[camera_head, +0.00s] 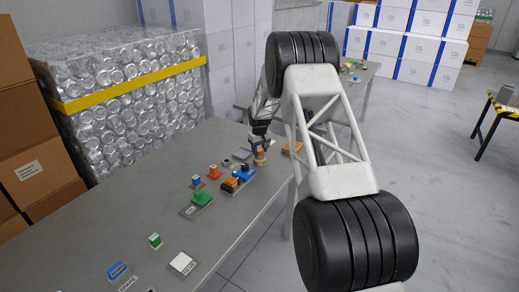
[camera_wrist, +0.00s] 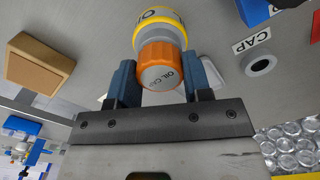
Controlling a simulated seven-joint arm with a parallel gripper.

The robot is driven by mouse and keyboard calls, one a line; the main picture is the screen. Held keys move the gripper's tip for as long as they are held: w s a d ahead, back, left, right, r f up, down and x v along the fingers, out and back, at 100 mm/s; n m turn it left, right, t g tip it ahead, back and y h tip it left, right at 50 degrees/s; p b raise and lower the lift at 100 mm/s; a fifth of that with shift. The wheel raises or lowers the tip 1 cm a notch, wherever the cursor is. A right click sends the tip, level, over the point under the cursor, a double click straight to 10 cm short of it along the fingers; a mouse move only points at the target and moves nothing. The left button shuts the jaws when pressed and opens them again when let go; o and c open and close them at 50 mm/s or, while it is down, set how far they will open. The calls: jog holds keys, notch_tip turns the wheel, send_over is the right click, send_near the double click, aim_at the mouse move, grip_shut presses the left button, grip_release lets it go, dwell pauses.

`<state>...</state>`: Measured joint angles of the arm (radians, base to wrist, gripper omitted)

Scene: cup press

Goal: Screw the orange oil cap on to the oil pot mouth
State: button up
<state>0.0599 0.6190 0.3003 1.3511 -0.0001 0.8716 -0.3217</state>
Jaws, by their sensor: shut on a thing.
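Just beyond the cap is a pot with a yellow band and a grey neck (camera_wrist: 162,28), lined up with the cap. The cap appears to touch the neck, but I cannot tell how far it is screwed on. In the head view, my gripper (camera_head: 260,143) is over the far part of the table, with the orange and yellow pot (camera_head: 260,158) under it.
A grey ring by a "CAP" label (camera_wrist: 259,63) lies right of the pot in the wrist view. A tan block (camera_wrist: 38,62) lies left.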

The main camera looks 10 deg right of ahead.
aim_at(259, 149)
jog(key=shift+f, duration=0.15)
jog(key=o, duration=1.1)
jog(key=shift+r, duration=3.9)
